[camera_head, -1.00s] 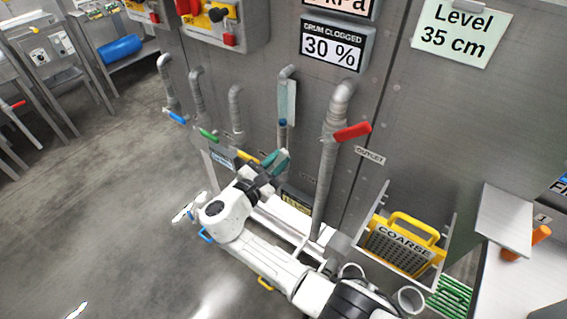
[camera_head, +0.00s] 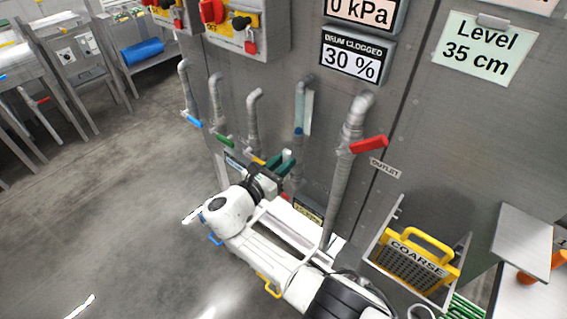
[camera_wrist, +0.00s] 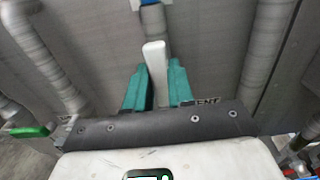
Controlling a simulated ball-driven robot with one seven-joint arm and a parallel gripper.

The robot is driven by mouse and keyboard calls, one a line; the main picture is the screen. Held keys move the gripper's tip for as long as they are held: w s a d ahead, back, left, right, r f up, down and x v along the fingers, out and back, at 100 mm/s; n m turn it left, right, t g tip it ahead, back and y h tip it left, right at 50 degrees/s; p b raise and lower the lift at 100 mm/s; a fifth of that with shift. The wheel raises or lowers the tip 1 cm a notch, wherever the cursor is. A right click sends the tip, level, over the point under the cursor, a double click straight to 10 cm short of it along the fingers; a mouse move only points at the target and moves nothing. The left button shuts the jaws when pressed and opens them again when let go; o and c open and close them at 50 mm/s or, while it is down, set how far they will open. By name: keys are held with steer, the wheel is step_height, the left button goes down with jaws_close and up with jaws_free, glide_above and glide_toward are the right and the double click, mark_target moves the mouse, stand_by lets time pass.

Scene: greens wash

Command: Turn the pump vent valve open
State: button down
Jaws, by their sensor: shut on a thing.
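My gripper (camera_head: 288,160) has teal fingers and reaches up to the lower part of a grey pipe on the metal wall. In the wrist view my gripper (camera_wrist: 159,88) is shut on a white lever (camera_wrist: 155,65), with one finger on each side. The lever points along the pipe (camera_wrist: 152,20) behind it, and its top end shows above the fingers. A label ending in "ENT" (camera_wrist: 208,101) is partly hidden behind the right finger. In the head view the lever is hidden by my gripper, and a pale strip (camera_head: 308,112) shows on the pipe above.
Neighbouring pipes carry a blue handle (camera_head: 194,121), a green handle (camera_head: 224,140), a yellow handle (camera_head: 257,160) and a red outlet handle (camera_head: 369,145). A yellow "COARSE" basket (camera_head: 410,262) sits in a holder at right. Displays (camera_head: 352,56) hang above. Open floor (camera_head: 110,220) lies left.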

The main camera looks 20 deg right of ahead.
steer(key=shift+f, duration=0.1)
steer(key=c, duration=1)
jaws_free()
steer(key=shift+o, duration=0.2)
steer(key=v, duration=1.1)
steer(key=shift+w, duration=0.1)
